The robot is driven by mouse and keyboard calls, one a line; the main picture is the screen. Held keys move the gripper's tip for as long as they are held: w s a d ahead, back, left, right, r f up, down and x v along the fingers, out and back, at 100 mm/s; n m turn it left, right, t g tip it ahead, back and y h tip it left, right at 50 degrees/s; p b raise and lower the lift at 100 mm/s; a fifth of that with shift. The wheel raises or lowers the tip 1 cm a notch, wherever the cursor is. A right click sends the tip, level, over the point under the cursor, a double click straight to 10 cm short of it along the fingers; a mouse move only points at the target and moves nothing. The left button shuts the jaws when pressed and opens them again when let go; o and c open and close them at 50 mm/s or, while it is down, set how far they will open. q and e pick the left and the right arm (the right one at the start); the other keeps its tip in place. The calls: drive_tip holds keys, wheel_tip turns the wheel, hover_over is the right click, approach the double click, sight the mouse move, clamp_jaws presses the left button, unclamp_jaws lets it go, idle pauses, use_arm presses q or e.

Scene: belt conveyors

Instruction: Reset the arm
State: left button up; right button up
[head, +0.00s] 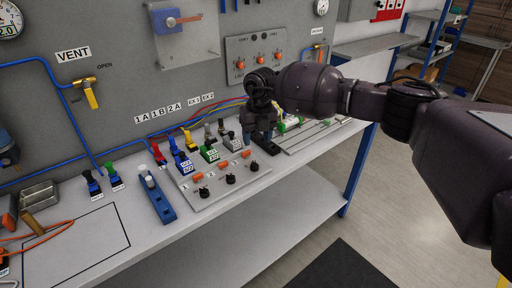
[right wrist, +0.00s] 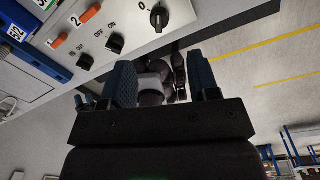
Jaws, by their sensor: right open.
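My right arm reaches in from the right in the head view, and its dark gripper (head: 258,143) hangs over the bench at the right end of the switch panel (head: 215,196). In the right wrist view the two blue fingers of my right gripper (right wrist: 161,66) stand apart, with nothing held between them. The switch panel also shows at the upper left of the right wrist view (right wrist: 138,22), with orange switches and black knobs. In the head view I cannot tell whether the fingers touch anything. My left gripper is not in view.
The bench (head: 262,190) carries coloured connectors (head: 208,153), a blue tool (head: 157,197) and a metal box (head: 39,195). A grey wall panel (head: 120,90) with gauges, blue pipes and a yellow valve handle (head: 90,95) rises behind. Open floor (head: 385,215) lies to the right.

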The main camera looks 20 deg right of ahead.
drive_tip(key=shift+r, duration=0.5)
